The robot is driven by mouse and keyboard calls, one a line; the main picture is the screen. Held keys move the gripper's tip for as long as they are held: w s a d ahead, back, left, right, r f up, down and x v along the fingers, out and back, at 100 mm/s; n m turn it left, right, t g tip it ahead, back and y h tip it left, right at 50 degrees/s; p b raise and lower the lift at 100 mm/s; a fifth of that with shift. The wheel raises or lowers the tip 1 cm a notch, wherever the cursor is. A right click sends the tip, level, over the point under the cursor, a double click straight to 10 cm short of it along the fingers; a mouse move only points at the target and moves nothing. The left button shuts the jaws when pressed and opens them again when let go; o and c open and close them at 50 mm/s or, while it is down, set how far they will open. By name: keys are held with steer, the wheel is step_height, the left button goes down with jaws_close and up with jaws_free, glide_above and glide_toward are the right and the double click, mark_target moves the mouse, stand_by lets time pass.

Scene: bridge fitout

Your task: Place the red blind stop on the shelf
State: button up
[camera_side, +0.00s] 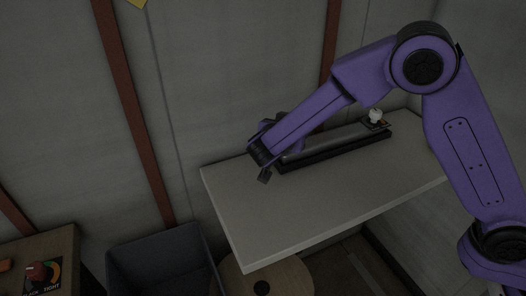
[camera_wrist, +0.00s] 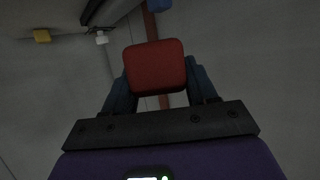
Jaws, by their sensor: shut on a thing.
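The red blind stop (camera_wrist: 155,66) is a red block with rounded corners, held between the two fingers of my gripper (camera_wrist: 157,76) in the wrist view. In the side view my gripper (camera_side: 264,170) hangs at the end of the purple arm, over the back left part of a pale flat board (camera_side: 315,205) that looks like the shelf. The red stop cannot be made out in the side view. I cannot tell how high it is above the board.
A long dark rail with a grey bar (camera_side: 335,143) and a white knob (camera_side: 375,115) lies along the board's back. The board's front is clear.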

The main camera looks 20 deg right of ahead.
steer(key=shift+w+a+f, duration=0.55)
steer(key=shift+w+f, duration=0.8)
steer(key=shift+f, duration=0.4)
steer(key=shift+w+a+f, duration=0.6)
steer(key=shift+w+f, duration=0.8)
steer(key=shift+f, duration=0.4)
steer(key=shift+w+a+f, duration=0.55)
steer(key=shift+w+f, duration=0.8)
steer(key=shift+f, duration=0.4)
steer(key=shift+f, duration=0.65)
steer(key=o, duration=1.1)
steer(key=shift+c, duration=0.2)
steer(key=shift+r, duration=0.2)
steer(key=v, duration=1.2)
steer(key=shift+r, duration=0.5)
